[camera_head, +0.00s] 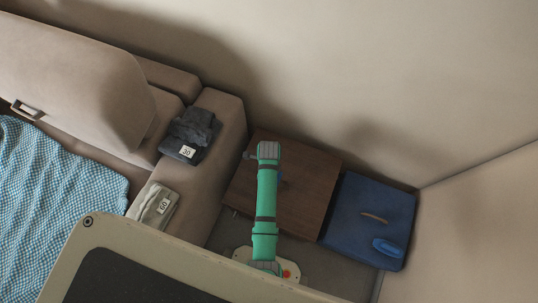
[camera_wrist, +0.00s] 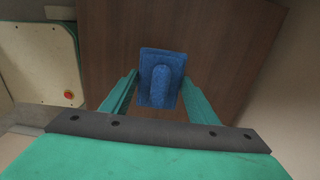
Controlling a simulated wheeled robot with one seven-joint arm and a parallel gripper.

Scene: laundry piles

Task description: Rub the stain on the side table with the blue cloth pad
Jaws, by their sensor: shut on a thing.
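The side table (camera_head: 311,188) is a dark brown wooden square against the wall, right of the sofa. Its wood top (camera_wrist: 225,50) fills much of the wrist view. My gripper (camera_wrist: 160,84) is over this top, its green fingers on either side of the blue cloth pad (camera_wrist: 173,60). The pad is a small blue rectangle with a raised rounded grip, and my gripper is shut on that grip. I cannot tell whether the pad touches the wood. In the head view my green arm hides most of the pad and gripper. I see no stain on the visible wood.
A blue case-like block (camera_head: 345,215) with a brown curved strip and a smaller blue piece stands right of the table. Dark folded cloth tagged 30 (camera_head: 200,128) and grey cloth tagged 60 (camera_head: 150,207) lie on the sofa (camera_head: 225,125). Walls close off the back and right.

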